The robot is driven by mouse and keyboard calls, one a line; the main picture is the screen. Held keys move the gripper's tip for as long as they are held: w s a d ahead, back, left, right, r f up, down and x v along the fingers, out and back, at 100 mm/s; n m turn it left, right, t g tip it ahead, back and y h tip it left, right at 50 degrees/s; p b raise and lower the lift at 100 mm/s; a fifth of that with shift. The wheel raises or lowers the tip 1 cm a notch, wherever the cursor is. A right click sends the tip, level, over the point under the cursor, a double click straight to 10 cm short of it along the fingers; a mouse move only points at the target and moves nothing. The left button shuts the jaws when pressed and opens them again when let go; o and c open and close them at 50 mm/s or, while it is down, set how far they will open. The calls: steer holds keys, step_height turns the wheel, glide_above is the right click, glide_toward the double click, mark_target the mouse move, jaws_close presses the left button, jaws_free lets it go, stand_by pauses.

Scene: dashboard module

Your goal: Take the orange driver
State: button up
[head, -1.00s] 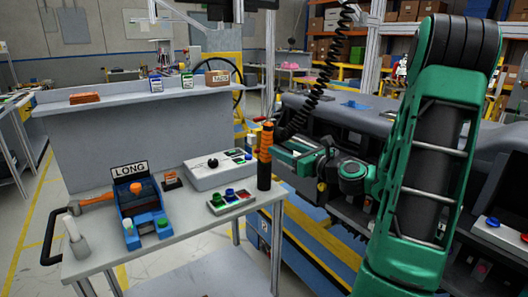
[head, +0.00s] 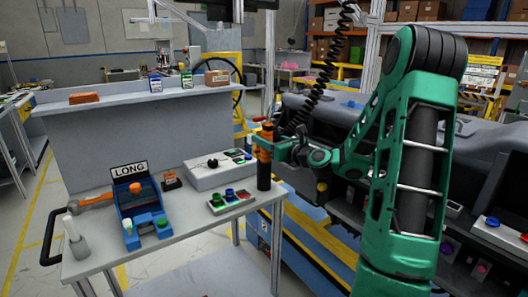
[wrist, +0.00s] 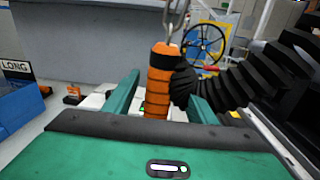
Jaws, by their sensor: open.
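The orange driver (head: 264,154) hangs upright at the right edge of the grey workbench, with orange bands above and a black lower part. In the wrist view the orange driver (wrist: 159,84) stands between my two green fingers, hanging from a metal hook. My gripper (head: 272,146) is open at its upper part, one finger on either side; the wrist view shows my gripper (wrist: 160,98) with a gap beside the driver. Whether a finger touches it I cannot tell.
A black coiled hose (head: 322,82) comes down just behind my gripper and shows close at the right in the wrist view (wrist: 240,78). The bench (head: 185,240) holds a blue LONG fixture (head: 139,212), a white control box (head: 218,172) and a button tray (head: 231,201).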

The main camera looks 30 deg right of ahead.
steer(key=shift+w, duration=0.15)
jaws_close()
steer(key=shift+r, duration=0.2)
steer(key=shift+r, duration=6.85)
